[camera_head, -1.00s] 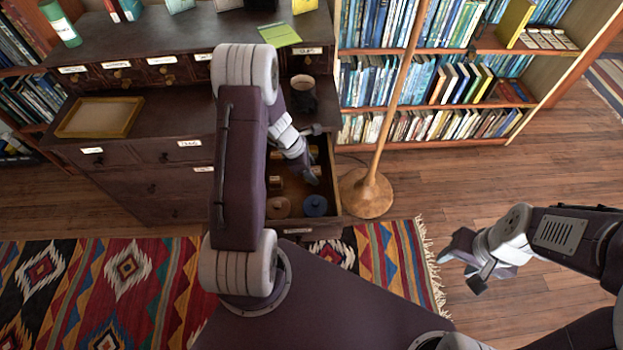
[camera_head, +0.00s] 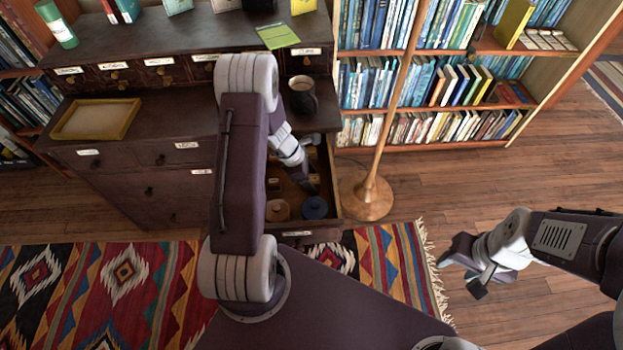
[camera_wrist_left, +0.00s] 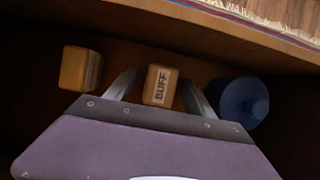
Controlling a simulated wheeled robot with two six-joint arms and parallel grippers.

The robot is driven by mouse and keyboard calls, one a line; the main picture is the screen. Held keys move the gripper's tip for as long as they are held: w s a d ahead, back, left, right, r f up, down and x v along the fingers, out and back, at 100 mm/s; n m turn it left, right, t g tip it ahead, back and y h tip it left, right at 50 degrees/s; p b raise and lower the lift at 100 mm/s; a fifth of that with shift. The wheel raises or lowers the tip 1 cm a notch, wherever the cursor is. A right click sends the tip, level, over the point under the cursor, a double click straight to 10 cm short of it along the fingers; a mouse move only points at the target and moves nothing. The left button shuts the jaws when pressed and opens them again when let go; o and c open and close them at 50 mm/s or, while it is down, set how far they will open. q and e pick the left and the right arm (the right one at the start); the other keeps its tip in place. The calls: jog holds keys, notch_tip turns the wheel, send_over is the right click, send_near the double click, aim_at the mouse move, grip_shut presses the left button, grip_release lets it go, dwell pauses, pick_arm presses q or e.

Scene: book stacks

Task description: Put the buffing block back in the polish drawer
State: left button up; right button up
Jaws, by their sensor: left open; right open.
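The buffing block (camera_wrist_left: 160,86), a small wooden block labelled BUFF, is between the two spread fingers of my left gripper (camera_wrist_left: 160,92) in the left wrist view. A gap shows on each side of it. In the head view my left gripper (camera_head: 308,186) reaches down into the open drawer (camera_head: 336,192), and the block is not clearly visible there. A plain-looking wooden block (camera_wrist_left: 81,68) and a blue round tin (camera_wrist_left: 243,101) are on either side in the wrist view. My right gripper (camera_head: 464,268) is open and empty above the floor at the right.
The blue tin (camera_head: 315,207) and a brown round tin (camera_head: 278,210) sit at the drawer's front. A dark mug (camera_head: 303,97) stands on the cabinet above it. A wooden lamp pole (camera_head: 376,180) rises close to the drawer's right side. A patterned rug (camera_head: 120,275) lies in front.

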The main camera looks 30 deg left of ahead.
pick_arm(q)
jog(key=p+v, duration=0.5)
jog(key=v, duration=0.7)
jog(key=s+d+r+m+y, duration=0.1)
jog(key=s+d+r+m, duration=0.1)
jog(key=m, duration=0.6)
jog(key=s+d+r+m+y, duration=0.1)
jog(key=s+d+r+m, duration=0.2)
jog(key=s+d+m, duration=0.2)
jog(key=s+d+r+m+g+y, duration=0.1)
jog(key=s+d+r+m, duration=0.2)
jog(key=m, duration=0.8)
jog(key=shift+s+d+y, duration=0.4)
jog(key=shift+s+d, duration=0.2)
jog(key=shift+s, duration=0.2)
